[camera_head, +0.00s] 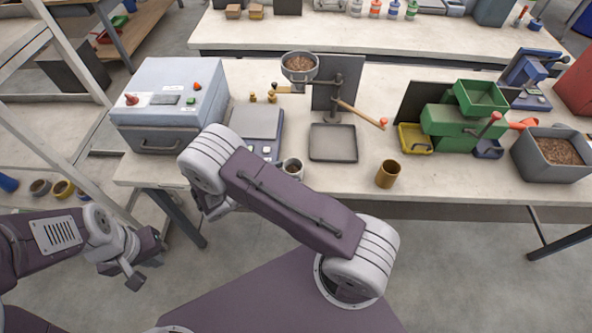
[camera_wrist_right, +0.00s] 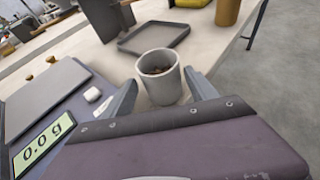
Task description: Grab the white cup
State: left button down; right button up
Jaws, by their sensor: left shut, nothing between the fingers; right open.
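The white cup (camera_head: 293,170) stands upright on the bench, just right of the scale, with brown pellets inside. In the right wrist view the cup (camera_wrist_right: 160,84) is straight ahead of my right gripper (camera_wrist_right: 162,80). The right gripper is open, one finger on each side of the cup's lower part; I cannot tell whether either touches it. In the head view the right gripper is hidden behind my arm. My left gripper (camera_head: 131,276) is shut and empty, low at the left, away from the bench.
The scale (camera_wrist_right: 40,88) with a display reading 0.0 g lies left of the cup. A dark square tray (camera_head: 333,142) is behind it. A brown cup (camera_head: 388,174) stands to the right near the bench's front edge, with clear bench between.

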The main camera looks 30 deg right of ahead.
aim_at(299, 168)
jog(key=shift+d, duration=0.15)
jog(key=shift+w+d+f, duration=0.2)
jog(key=x, duration=0.1)
jog(key=p+x, duration=0.1)
jog(key=x, duration=0.3)
jog(key=shift+s+d+f+p, duration=0.1)
jog(key=shift+s+d+p, duration=0.1)
jog(key=shift+s+p, duration=0.1)
jog(key=shift+w+d+f, duration=0.1)
jog(key=shift+w+d, duration=0.05)
jog(key=shift+d, duration=0.05)
jog(key=shift+w+d+f, duration=0.1)
jog(key=shift+d+f, duration=0.05)
jog(key=c, duration=1.2)
pick_arm(q)
jog(key=shift+w+a+r, duration=0.1)
jog(key=shift+r, duration=0.8)
